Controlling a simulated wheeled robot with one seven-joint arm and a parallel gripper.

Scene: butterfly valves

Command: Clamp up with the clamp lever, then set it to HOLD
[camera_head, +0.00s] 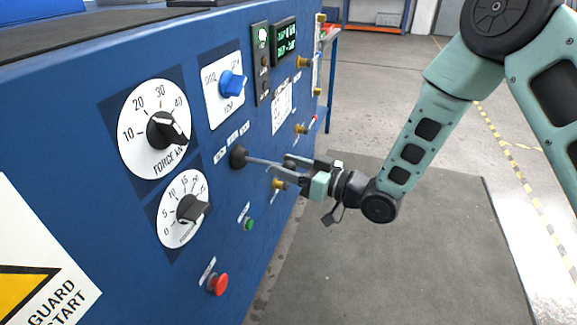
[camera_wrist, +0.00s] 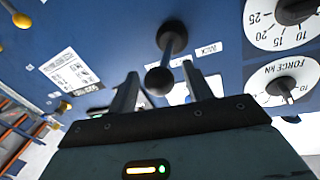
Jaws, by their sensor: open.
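The clamp lever (camera_head: 262,161) is a thin rod that sticks out of a round black boss on the blue machine panel, below three small labels. My gripper (camera_head: 286,167) is at the lever's outer end. In the wrist view my gripper's fingers (camera_wrist: 160,72) are apart, one on each side of the ball, with gaps visible. The other labels are too small to read.
The FORCE dial (camera_head: 160,131), a lower dial (camera_head: 188,210) and a blue rotary switch (camera_head: 233,84) sit left of the lever. A green button (camera_head: 249,224), a red button (camera_head: 218,284) and brass knobs surround it. A lit green display (camera_head: 285,43) is above. The floor at right is clear.

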